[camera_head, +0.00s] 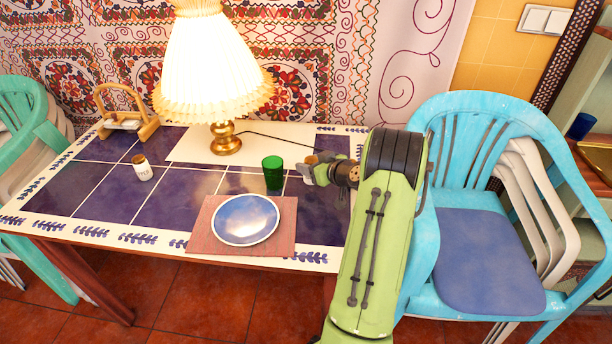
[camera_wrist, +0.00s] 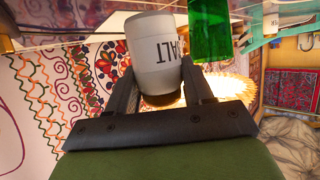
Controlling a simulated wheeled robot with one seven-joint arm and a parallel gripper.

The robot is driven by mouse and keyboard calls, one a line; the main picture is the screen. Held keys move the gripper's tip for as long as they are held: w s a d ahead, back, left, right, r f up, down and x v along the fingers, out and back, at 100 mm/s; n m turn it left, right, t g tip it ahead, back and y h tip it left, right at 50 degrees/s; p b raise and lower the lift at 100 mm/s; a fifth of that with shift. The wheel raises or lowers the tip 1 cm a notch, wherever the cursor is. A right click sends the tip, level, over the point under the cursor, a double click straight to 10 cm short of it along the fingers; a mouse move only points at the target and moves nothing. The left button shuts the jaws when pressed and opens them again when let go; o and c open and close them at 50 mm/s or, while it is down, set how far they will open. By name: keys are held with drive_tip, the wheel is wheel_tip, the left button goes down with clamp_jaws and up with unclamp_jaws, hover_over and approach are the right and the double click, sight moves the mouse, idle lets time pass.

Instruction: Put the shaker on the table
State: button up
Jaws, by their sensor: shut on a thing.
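My gripper (camera_head: 316,171) is over the right part of the table (camera_head: 109,192). In the wrist view, my gripper (camera_wrist: 158,82) is shut on a white salt shaker (camera_wrist: 153,47) with a brown top and dark lettering. That picture is upside down, so the held shaker looks about upright. In the head view, the held shaker (camera_head: 311,159) is mostly hidden by my gripper; I cannot tell whether its base touches the table. Another white shaker with a brown top (camera_head: 143,168) stands on the left part of the table.
A green glass (camera_head: 273,175) stands close to the left of my gripper, also in the wrist view (camera_wrist: 209,30). A blue plate (camera_head: 246,220) lies on a placemat (camera_head: 284,238). A lit lamp (camera_head: 211,70) and wooden holder (camera_head: 148,130) stand behind. Blue chairs (camera_head: 477,205) are at right.

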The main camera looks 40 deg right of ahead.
drive_tip(key=shift+f+b, duration=0.35)
drive_tip(key=shift+f, duration=1.25)
drive_tip(key=shift+f, duration=0.15)
drive_tip(key=o, duration=1.1)
